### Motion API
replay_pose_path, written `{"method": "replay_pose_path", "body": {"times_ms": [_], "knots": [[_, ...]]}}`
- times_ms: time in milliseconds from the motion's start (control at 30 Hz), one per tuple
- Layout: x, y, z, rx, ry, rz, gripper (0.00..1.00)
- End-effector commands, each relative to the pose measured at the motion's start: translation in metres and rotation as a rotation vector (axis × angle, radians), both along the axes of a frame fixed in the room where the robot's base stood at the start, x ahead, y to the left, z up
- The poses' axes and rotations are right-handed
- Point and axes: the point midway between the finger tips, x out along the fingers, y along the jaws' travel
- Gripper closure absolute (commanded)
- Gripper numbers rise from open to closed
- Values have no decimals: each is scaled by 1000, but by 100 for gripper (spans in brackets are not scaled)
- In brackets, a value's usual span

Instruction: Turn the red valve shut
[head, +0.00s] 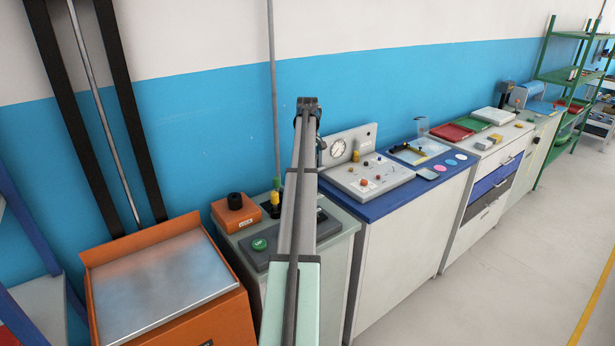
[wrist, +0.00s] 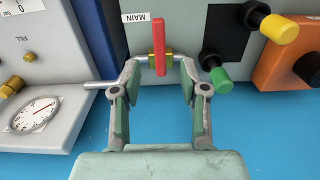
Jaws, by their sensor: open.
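The red valve's lever handle (wrist: 159,46) shows near the top middle of the wrist view, on a brass body (wrist: 153,61). The lever stands upright in that picture, across a short grey pipe. My gripper (wrist: 159,78) is open, with one finger on each side of the valve and a clear gap between them. The lever lies between and slightly beyond the fingertips; I see no clear contact with it. A "MAIN" label appears upside down beside it.
In the wrist view, green (wrist: 221,79) and yellow (wrist: 279,28) knobs sit close to the right finger. A gauge panel (wrist: 60,70) stands at left. In the head view, an orange box (head: 236,216) and blue-topped cabinet (head: 390,215) flank the valve area; open floor lies right.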

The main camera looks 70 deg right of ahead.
Motion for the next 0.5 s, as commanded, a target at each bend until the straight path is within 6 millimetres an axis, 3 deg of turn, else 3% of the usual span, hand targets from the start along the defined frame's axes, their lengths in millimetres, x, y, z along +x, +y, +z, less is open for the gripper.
{"method": "replay_pose_path", "body": {"times_ms": [200, 500], "knots": [[0, 0, 29, 0, 0, 0, 56], [0, 0, 37, 1, 0, -1, 56]]}}
